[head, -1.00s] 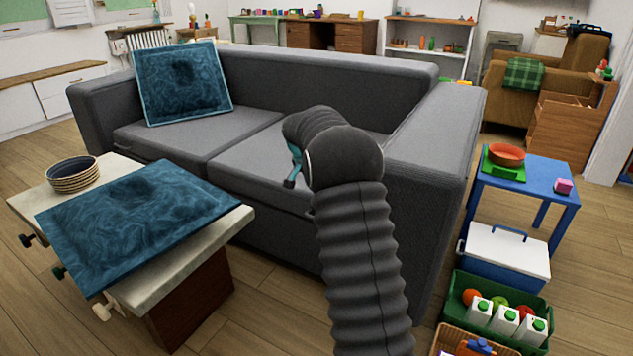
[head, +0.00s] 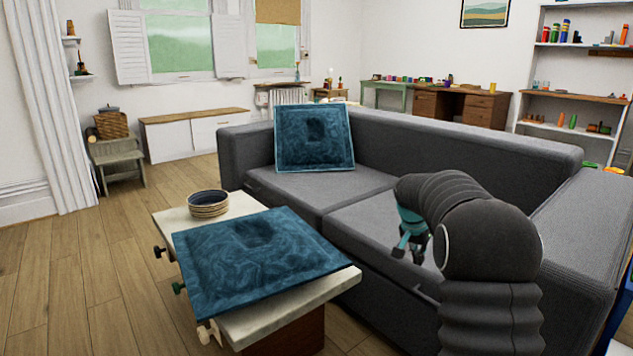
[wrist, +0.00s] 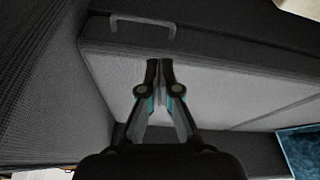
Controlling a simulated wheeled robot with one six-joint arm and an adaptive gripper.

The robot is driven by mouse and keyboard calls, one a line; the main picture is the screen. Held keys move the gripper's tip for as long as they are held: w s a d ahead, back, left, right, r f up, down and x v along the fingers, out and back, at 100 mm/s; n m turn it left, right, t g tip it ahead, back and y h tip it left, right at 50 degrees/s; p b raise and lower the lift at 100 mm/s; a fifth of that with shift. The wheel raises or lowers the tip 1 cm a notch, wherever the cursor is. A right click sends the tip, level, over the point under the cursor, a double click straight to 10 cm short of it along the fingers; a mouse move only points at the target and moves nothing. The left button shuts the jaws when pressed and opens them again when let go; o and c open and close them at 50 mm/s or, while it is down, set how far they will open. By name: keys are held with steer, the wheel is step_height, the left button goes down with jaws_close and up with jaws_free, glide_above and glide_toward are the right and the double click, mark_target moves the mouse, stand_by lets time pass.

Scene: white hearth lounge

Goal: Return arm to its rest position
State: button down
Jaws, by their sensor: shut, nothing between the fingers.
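My arm is folded in the right half of the head view. My gripper (head: 409,250) hangs in front of the grey sofa (head: 460,135), over its seat in the picture. In the wrist view my gripper (wrist: 160,68) has its two dark fingertips together with nothing between them. The grey sofa seat (wrist: 220,90) lies beyond the fingers there.
Another blue cushion (head: 313,150) leans on the sofa. Open wooden floor (head: 90,270) lies to the left.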

steer(key=s+a+r+n+t+y+p, duration=0.1)
steer(key=s+a+r, duration=0.3)
steer(key=s, duration=1)
steer(key=s+a+r+n+t+y+p, duration=0.1)
steer(key=s+a+r+n, duration=0.3)
steer(key=s, duration=0.9)
steer(key=s+a+r+n+t+y+p, duration=0.1)
steer(key=s+a+r+n+p, duration=0.2)
steer(key=s, duration=1.1)
steer(key=shift+s+a+r+p, duration=0.35)
steer(key=shift+a+r, duration=0.2)
steer(key=shift+a, duration=0.85)
